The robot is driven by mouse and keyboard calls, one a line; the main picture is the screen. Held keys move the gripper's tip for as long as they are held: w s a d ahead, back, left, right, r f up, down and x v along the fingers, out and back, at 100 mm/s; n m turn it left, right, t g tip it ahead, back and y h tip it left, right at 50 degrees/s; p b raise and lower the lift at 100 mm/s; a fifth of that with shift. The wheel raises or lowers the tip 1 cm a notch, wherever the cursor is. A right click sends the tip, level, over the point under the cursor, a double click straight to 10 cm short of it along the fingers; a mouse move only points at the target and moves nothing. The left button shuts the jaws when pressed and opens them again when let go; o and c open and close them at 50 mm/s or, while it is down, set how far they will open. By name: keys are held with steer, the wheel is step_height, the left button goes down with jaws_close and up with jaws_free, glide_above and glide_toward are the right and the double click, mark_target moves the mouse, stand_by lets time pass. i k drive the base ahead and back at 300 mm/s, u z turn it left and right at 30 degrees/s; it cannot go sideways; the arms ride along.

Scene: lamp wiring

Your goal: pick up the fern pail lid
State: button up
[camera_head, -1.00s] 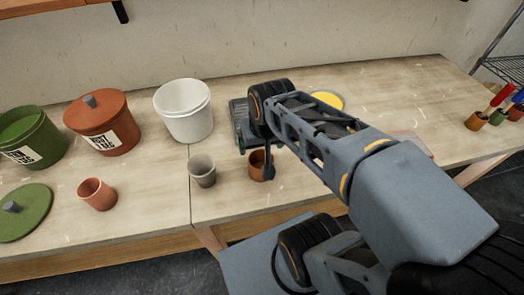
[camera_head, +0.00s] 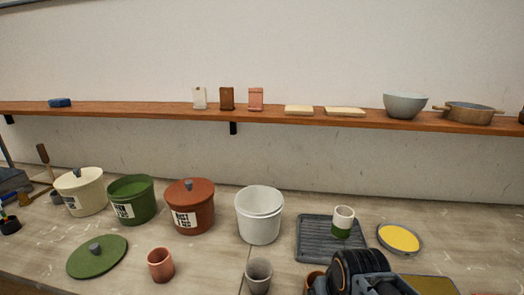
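The fern pail lid (camera_head: 88,262) is a flat green disc with a grey knob (camera_head: 95,249). It lies on the worktop at the lower left of the head view, knob up. The green fern pail (camera_head: 143,204) stands open just behind it, with a label on its front. Only a dark joint and grey link of my arm show at the bottom edge, right of the middle, well to the right of the lid. My gripper is out of the picture.
A cream pail (camera_head: 88,196) and a rust-red pail (camera_head: 200,212), both lidded, flank the fern pail. A white open pail (camera_head: 260,227) stands farther right. A terracotta cup (camera_head: 160,266) stands right of the lid. A grey ribbed mat (camera_head: 312,241) holds a white-and-green cup (camera_head: 343,221). A shelf (camera_head: 170,109) runs above.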

mark_target(97, 254)
steer(key=k, duration=0.3)
steer(key=u, duration=1.6)
